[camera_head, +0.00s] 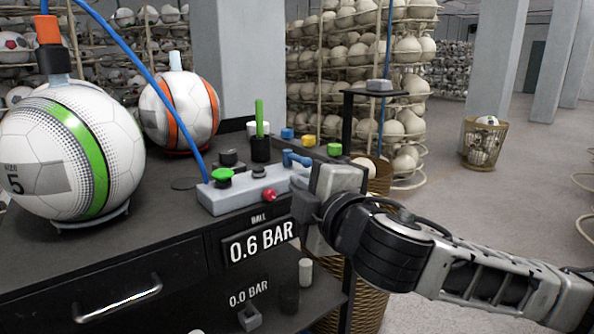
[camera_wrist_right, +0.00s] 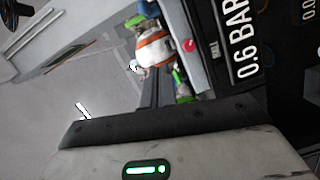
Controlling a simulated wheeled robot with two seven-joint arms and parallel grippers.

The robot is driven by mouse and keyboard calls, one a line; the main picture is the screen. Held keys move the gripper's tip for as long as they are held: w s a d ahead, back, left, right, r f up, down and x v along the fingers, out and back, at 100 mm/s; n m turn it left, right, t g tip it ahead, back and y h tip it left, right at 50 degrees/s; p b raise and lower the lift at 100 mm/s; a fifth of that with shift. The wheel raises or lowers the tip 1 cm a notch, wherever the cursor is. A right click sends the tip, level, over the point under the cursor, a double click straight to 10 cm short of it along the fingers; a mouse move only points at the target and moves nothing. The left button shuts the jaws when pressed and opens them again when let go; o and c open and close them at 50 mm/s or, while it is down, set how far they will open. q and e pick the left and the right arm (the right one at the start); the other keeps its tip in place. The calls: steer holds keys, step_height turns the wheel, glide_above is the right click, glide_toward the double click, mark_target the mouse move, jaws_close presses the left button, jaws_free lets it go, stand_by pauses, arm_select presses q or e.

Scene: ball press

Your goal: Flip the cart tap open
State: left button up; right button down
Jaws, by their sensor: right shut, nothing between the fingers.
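A grey valve block (camera_head: 238,196) sits on the dark cart top, with a green knob (camera_head: 221,176), a red button (camera_head: 270,195) and a blue lever tap (camera_head: 296,159) at its right end. My right gripper (camera_head: 304,190) is shut and empty at the block's right end, close below the blue lever; whether it touches is unclear. In the right wrist view the closed dark fingers (camera_wrist_right: 158,92) point toward the cart, beside the block (camera_wrist_right: 188,25) with its red button (camera_wrist_right: 189,45). My left gripper is out of view.
The cart's display (camera_head: 262,243) reads 0.6 BAR; a lower one reads 0.0 BAR. A green-striped ball (camera_head: 92,150) and an orange-striped ball (camera_head: 190,95) stand on the cart (camera_head: 60,270). A wicker basket (camera_head: 372,300) stands right of the cart, near my right arm.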

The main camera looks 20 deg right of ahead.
steer(key=shift+d+r, duration=0.2)
steer(key=shift+r, duration=0.15)
glide_toward(297, 158)
steer(key=w+a, duration=0.5)
steer(key=a, duration=0.1)
arm_select(q)
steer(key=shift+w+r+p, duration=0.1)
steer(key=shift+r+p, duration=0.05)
steer(key=shift+p, duration=0.35)
arm_select(e)
steer(key=d, duration=0.1)
steer(key=w+d, duration=0.1)
steer(key=d, duration=0.1)
steer(key=shift+w+d+f, duration=0.3)
steer(key=shift+d+f, duration=0.05)
steer(key=shift+d, duration=0.05)
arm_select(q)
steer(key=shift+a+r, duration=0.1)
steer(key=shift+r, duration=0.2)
arm_select(e)
steer(key=shift+d, duration=0.1)
arm_select(q)
steer(key=shift+p, duration=0.5)
arm_select(e)
steer(key=shift+d, duration=0.15)
